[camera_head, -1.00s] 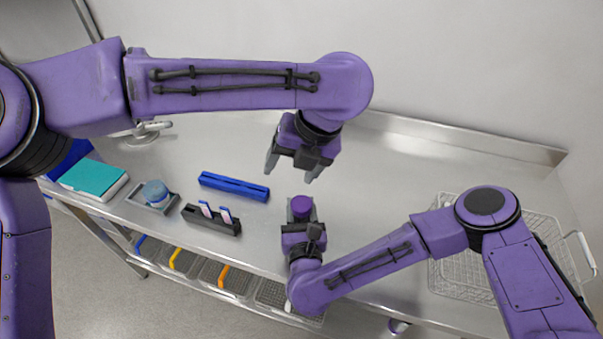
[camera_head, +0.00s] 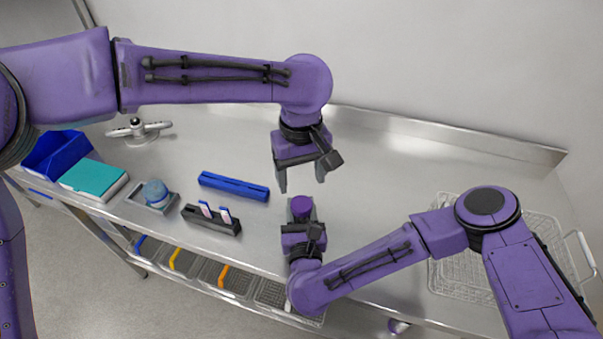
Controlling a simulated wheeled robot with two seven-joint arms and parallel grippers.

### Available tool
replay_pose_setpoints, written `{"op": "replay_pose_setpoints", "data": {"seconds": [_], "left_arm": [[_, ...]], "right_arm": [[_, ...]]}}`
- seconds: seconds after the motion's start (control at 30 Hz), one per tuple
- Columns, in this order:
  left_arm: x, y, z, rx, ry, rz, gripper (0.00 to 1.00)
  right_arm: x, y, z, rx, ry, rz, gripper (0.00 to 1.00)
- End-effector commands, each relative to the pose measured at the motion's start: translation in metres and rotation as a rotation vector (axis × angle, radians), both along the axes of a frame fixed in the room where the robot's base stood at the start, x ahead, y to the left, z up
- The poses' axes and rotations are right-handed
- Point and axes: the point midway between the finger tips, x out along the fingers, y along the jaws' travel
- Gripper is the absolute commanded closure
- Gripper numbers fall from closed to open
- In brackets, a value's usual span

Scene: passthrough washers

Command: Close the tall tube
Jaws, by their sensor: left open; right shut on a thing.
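A thing with a round purple top (camera_head: 301,207) is held in my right gripper (camera_head: 301,218) above the table's front part; it looks like the tall tube with its purple cap or top, but its body is hidden by the gripper. My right gripper is shut on it, its arm coming from the right. My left gripper (camera_head: 301,185) is open and empty, pointing down just behind the purple top and apart from it. I cannot tell whether the purple top is a cap fully seated.
A blue rack (camera_head: 234,186) and a black rack (camera_head: 211,219) with two white-and-blue pieces stand left of the grippers. A grey tray (camera_head: 152,200) holds a blue round thing. A teal box (camera_head: 94,178), a blue bin (camera_head: 57,153) and a wire basket (camera_head: 447,268) stand further out.

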Motion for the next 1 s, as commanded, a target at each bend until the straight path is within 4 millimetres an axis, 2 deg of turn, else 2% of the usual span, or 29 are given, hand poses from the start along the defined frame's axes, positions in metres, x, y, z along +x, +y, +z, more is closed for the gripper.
{"op": "replay_pose_setpoints", "data": {"seconds": [0.13, 0.53, 0.9, 1.0], "left_arm": [[0.000, -0.001, 0.000, -0.004, -0.001, 0.123, 0.29], [0.000, 0.000, -0.005, -0.001, 0.001, 0.135, 0.29], [0.000, -0.001, -0.063, -0.003, 0.002, 0.134, 0.29], [0.000, -0.001, -0.074, -0.001, 0.001, 0.133, 0.29]], "right_arm": [[0.000, 0.000, 0.000, 0.000, 0.000, 0.000, 1.00], [0.000, 0.000, 0.000, 0.000, 0.000, 0.000, 1.00], [0.000, 0.000, 0.000, 0.000, -0.001, 0.000, 1.00], [0.000, 0.000, 0.000, 0.000, -0.001, 0.000, 1.00]]}}
